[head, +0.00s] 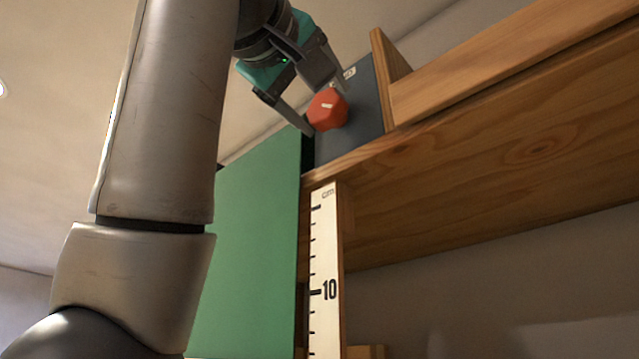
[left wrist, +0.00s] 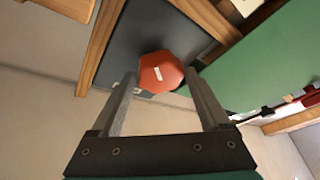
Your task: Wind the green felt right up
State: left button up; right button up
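The green felt (head: 250,240) hangs down as a tall flat sheet to the left of a ruler in the head view; it also shows at the right in the left wrist view (left wrist: 265,60). A red faceted knob (head: 327,109) with a white mark sits on a dark panel (head: 364,110). My left gripper (head: 325,112) has its two fingers apart, one on each side of the knob. In the left wrist view the knob (left wrist: 160,73) lies between the fingertips, with a gap visible beside at least one finger. My right gripper is not in view.
A white ruler (head: 326,270) marked cm and 10 stands right of the felt. A wooden beam (head: 500,140) and ledge extend right from the dark panel. My left arm covers the left part of the head view. A pale wall lies behind.

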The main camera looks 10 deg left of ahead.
pick_arm(q)
jog(key=shift+o, duration=1.4)
jog(key=b+v, duration=0.6)
jog(key=v, duration=0.9)
jog(key=shift+f, duration=0.15)
jog(key=shift+a, duration=0.15)
